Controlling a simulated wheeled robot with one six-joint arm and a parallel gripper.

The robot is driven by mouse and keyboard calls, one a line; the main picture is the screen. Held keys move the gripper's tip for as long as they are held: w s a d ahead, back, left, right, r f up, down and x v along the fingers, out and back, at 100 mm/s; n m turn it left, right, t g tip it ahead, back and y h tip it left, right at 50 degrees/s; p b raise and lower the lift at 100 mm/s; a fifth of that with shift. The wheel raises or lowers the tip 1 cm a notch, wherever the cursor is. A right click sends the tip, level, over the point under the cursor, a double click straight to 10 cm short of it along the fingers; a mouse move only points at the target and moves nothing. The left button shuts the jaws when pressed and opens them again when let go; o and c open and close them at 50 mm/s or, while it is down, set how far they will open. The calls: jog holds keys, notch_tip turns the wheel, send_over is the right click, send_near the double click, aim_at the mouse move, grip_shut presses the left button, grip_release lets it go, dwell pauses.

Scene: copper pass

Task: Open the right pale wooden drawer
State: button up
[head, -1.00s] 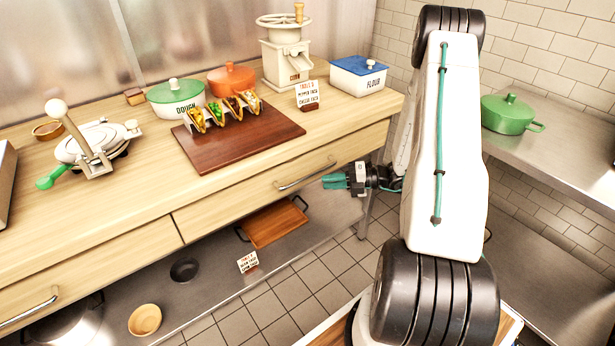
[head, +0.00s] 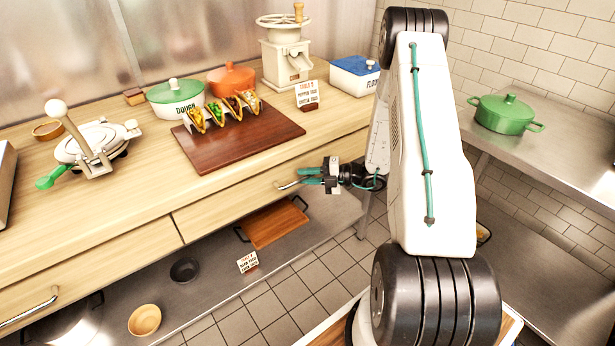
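The right pale wooden drawer (head: 225,208) sits under the counter and looks closed, its front in line with the counter front. Its metal bar handle (head: 286,185) shows only at its left end; the rest is hidden behind my gripper. My gripper (head: 306,176) has two teal fingers pointing left, with a narrow gap between them. It is open at the handle, its fingertips overlapping the bar in the picture. I cannot tell whether the bar lies between the fingers or whether they touch it.
The left drawer (head: 100,270) is closed beside it. On the counter stand a wooden board (head: 240,150) with tacos, pots, a grinder (head: 286,60) and a flour box (head: 352,80). A lower shelf holds a tray (head: 275,226) and bowls. Tiled floor lies below.

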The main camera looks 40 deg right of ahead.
grip_shut()
jog(key=shift+s, duration=0.1)
